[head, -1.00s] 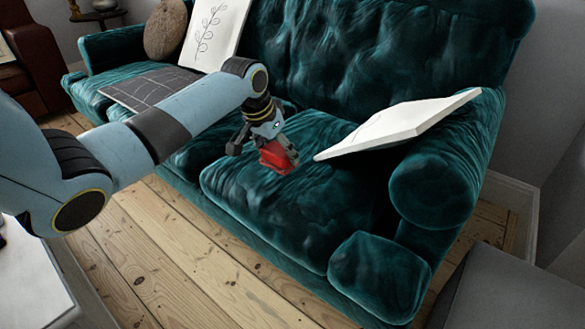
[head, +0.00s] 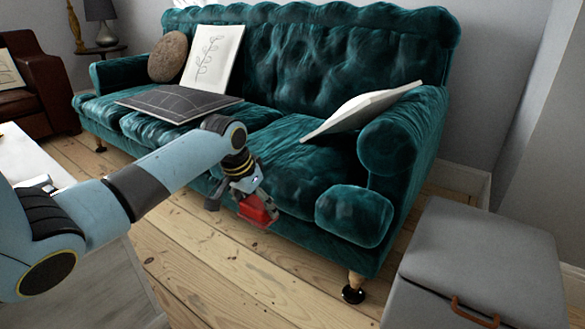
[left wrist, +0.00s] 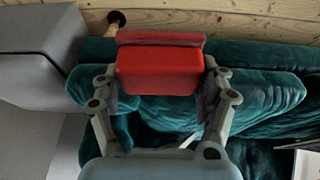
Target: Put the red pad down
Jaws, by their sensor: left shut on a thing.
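The red pad (head: 257,210) is a small red block held in my left gripper (head: 250,207). In the head view it is in front of the teal sofa's (head: 300,160) seat edge, and I cannot tell how far above the floor it is. In the left wrist view the red pad (left wrist: 160,68) sits between the two fingers of my left gripper (left wrist: 160,85), which are shut on its sides. My right gripper is not in view.
A dark grid panel (head: 175,103) lies on the seat. A grey storage box (head: 480,265) stands at right, a white table (head: 30,160) at left. Floorboards (head: 250,290) in front are clear.

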